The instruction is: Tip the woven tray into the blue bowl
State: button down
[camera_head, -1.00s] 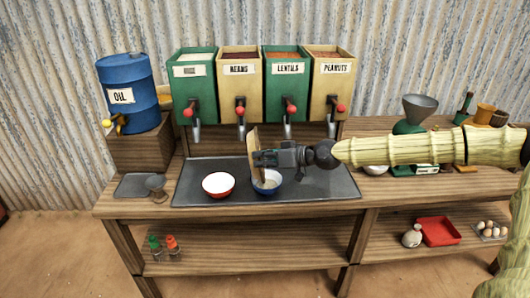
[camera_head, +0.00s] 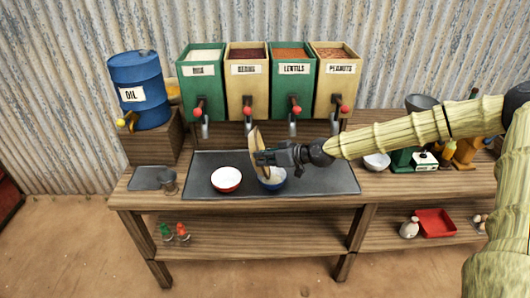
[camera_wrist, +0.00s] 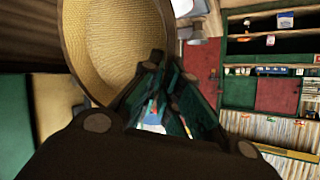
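The woven tray (camera_head: 257,156) is a shallow round basket, tipped almost onto its edge over the blue bowl (camera_head: 273,187). In the wrist view the woven inside of the tray (camera_wrist: 115,45) looks bare where it shows. My gripper (camera_head: 262,158) is shut on the tray's rim, on the right side of the tray; the fingers (camera_wrist: 163,80) also show in the wrist view. The blue bowl stands on the dark counter mat, partly hidden by the tray and gripper. Something pale shows inside the bowl; I cannot tell what.
A red bowl (camera_head: 227,184) with a white inside stands left of the blue bowl on the dark mat (camera_head: 325,180). Dispensers with red-knobbed taps (camera_head: 246,80) stand behind. A metal cup (camera_head: 168,183) and an oil drum (camera_head: 140,90) are left. A white bowl (camera_head: 377,162) is right.

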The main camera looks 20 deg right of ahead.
jog(key=shift+r+p, duration=0.25)
jog(key=shift+p, duration=0.1)
jog(key=a+p, duration=0.1)
jog(key=p, duration=0.2)
jog(key=shift+w+h, duration=0.15)
jog(key=shift+h, duration=0.25)
jog(key=shift+a+r+g+p, duration=0.15)
jog(key=shift+g+p, duration=0.15)
jog(key=shift+p, duration=0.8)
